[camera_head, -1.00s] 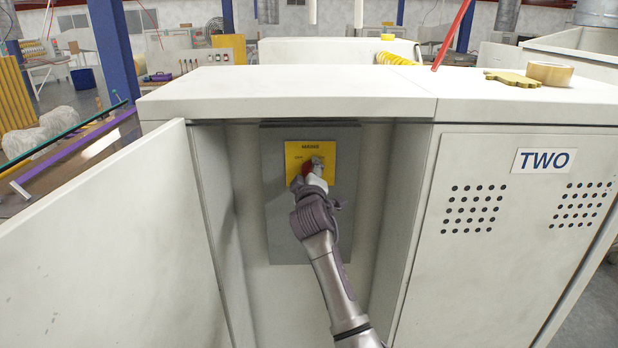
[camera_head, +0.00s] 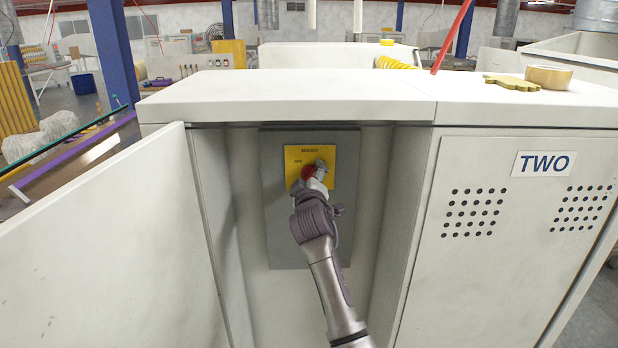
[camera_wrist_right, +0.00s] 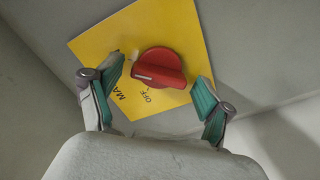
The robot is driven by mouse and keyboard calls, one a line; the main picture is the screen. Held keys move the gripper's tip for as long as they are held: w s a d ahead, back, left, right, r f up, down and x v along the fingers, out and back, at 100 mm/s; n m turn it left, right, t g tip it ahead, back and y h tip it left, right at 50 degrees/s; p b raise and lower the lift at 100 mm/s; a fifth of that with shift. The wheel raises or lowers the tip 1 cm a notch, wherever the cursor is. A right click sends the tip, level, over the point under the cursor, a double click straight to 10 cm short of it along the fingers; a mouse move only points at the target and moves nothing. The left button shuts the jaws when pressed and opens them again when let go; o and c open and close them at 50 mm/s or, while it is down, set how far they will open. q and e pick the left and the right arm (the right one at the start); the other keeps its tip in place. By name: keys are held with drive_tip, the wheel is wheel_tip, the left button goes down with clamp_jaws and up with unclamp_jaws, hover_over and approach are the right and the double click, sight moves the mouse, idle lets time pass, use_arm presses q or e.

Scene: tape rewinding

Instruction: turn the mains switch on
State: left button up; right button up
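The mains switch is a red rotary knob (camera_head: 308,172) on a yellow plate (camera_head: 293,156), fixed to a grey panel inside the open cabinet. In the right wrist view the knob (camera_wrist_right: 160,68) has a white mark at its left end, close to the word OFF on the plate (camera_wrist_right: 90,50). My right gripper (camera_head: 315,172) is at the knob in the head view. In the wrist view its two teal-padded fingers (camera_wrist_right: 160,76) stand open on either side of the knob, with small gaps visible. My left gripper is not in view.
The cabinet door (camera_head: 110,250) stands open at the left. Side walls enclose the recess closely around my right arm. A cabinet marked TWO (camera_head: 480,280) adjoins on the right. A tape roll (camera_head: 549,77) and a yellow piece (camera_head: 512,82) lie on top.

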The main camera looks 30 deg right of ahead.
drive_tip(key=v, duration=1.2)
idle(0.4)
